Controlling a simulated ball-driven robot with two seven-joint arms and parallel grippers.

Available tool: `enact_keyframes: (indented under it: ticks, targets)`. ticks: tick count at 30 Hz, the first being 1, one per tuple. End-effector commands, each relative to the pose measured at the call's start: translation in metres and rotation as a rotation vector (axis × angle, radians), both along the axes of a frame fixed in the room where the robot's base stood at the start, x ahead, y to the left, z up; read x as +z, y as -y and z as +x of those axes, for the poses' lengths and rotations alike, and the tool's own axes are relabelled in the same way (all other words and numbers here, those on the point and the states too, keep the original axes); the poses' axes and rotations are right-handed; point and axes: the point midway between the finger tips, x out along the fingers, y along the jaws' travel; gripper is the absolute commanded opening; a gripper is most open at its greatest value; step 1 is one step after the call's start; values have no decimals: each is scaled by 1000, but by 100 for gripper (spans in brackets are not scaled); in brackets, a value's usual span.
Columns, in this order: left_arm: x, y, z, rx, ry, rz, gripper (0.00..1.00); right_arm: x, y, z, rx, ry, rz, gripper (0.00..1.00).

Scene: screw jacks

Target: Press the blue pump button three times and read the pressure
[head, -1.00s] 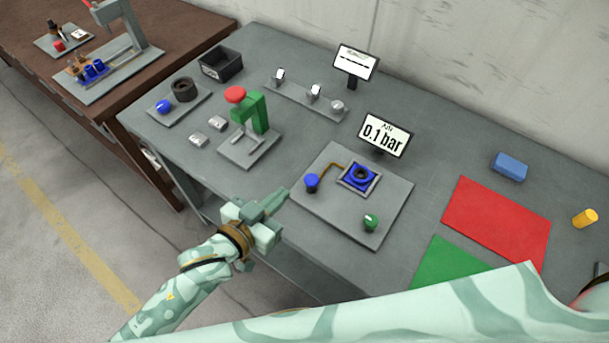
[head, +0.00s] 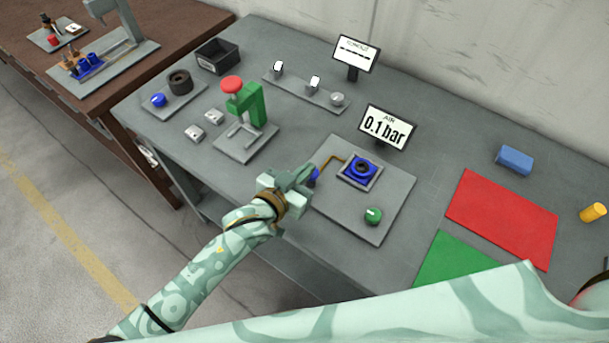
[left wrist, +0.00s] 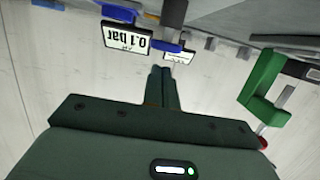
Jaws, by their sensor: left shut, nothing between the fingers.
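The blue pump button (head: 314,174) stands on the left side of a grey plate (head: 388,222). It is partly hidden by my left gripper (head: 312,166) in the head view. The left gripper is shut and empty, its fingertips at or just over the button; I cannot tell whether they touch. In the left wrist view the closed fingers (left wrist: 163,72) point toward a blue part (left wrist: 167,46). A brass tube runs from the button to a blue square unit (head: 361,170). The air display (head: 388,128) behind reads 0.1 bar. My right gripper is not in view.
A green knob (head: 373,215) sits at the plate's front. A green press with a red top (head: 232,84) stands to the left.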

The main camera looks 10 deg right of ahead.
Motion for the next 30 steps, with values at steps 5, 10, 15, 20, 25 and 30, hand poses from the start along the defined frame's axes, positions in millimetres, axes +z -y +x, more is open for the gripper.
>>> enact_keyframes:
  ticks: [5,10,15,20,25,30]
  targets:
    - [-12,0,0,0,1,0,0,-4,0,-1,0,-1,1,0]
    - [-13,0,0,0,1,0,0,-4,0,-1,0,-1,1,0]
    - [-13,0,0,0,1,0,0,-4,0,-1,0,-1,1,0]
    - [-29,0,0,0,-1,1,0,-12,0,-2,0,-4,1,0]
    - [-41,-1,-1,1,-3,4,0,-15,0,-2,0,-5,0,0]
    - [-44,-2,-2,0,-8,11,0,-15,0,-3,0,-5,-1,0]
